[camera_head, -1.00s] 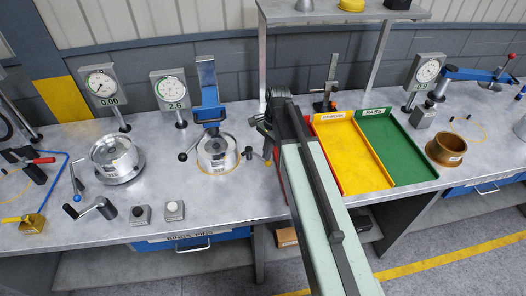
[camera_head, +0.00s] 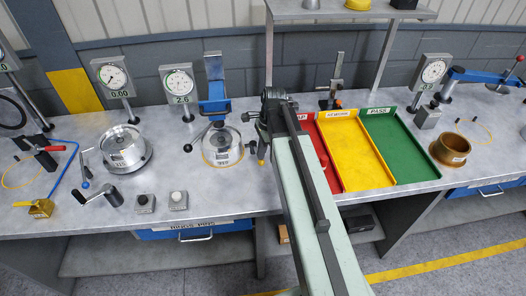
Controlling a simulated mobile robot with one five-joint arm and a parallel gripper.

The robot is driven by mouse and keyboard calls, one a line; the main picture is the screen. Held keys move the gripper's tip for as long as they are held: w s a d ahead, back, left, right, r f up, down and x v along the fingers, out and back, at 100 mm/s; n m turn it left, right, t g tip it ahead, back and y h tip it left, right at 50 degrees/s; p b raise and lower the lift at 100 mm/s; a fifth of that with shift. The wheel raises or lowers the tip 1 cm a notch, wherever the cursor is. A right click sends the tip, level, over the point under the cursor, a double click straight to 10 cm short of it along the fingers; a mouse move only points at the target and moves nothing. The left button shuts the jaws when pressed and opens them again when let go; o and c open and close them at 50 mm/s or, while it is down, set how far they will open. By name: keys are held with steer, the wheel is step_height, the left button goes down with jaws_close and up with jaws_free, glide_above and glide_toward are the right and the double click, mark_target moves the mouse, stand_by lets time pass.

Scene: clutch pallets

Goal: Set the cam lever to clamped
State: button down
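A blue upright clamp fixture (camera_head: 215,90) stands over a silver round part (camera_head: 222,148) on the bench. A thin lever with a black knob (camera_head: 188,148) sticks out to its left; it looks like the cam lever, but I cannot be sure. My gripper (camera_head: 263,152), at the far end of my pale green arm, is just right of the silver part. It appears apart from the black-knobbed lever. Its fingers are small, dark and partly hidden by the arm, so I cannot tell whether they are open or shut.
Red (camera_head: 322,158), yellow (camera_head: 354,150) and green (camera_head: 396,148) trays lie right of my arm. Dial gauges (camera_head: 112,76) (camera_head: 178,84) stand at the back left. A crank (camera_head: 103,191) and two small buttons (camera_head: 144,203) (camera_head: 178,200) sit near the front edge. A shelf post (camera_head: 268,60) rises behind my gripper.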

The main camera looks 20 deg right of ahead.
steer(key=shift+s+d, duration=0.1)
stand_by(0.4)
steer(key=d+r+p, duration=0.5)
steer(key=r+p, duration=0.6)
steer(key=p, duration=0.1)
steer(key=shift+r, duration=0.4)
steer(key=shift+d, duration=0.1)
